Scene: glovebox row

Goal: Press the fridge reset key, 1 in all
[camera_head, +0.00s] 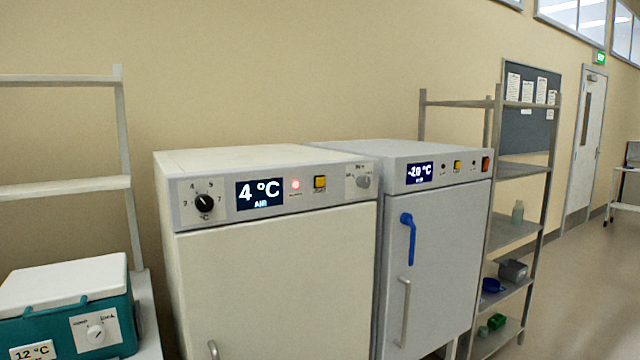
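A white fridge (275,265) stands in the middle, its display (260,193) reading 4 °C. Its top panel carries a black dial (204,203), a lit red lamp (296,184), a yellow key (320,182) and a grey knob (363,181) at the right end. Beside it is a grey freezer (435,255) with a display (420,172) reading about -20 °C, a yellow key (457,165) and an orange-red switch (485,163). The lettering by the keys is too small to read. Neither of my grippers shows in this view.
A teal cool box (70,318) with a white lid sits at the lower left by a white rack (65,189). A grey shelf unit (510,229) with small items stands right of the freezer. Open floor (590,290) and a door (586,142) lie further right.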

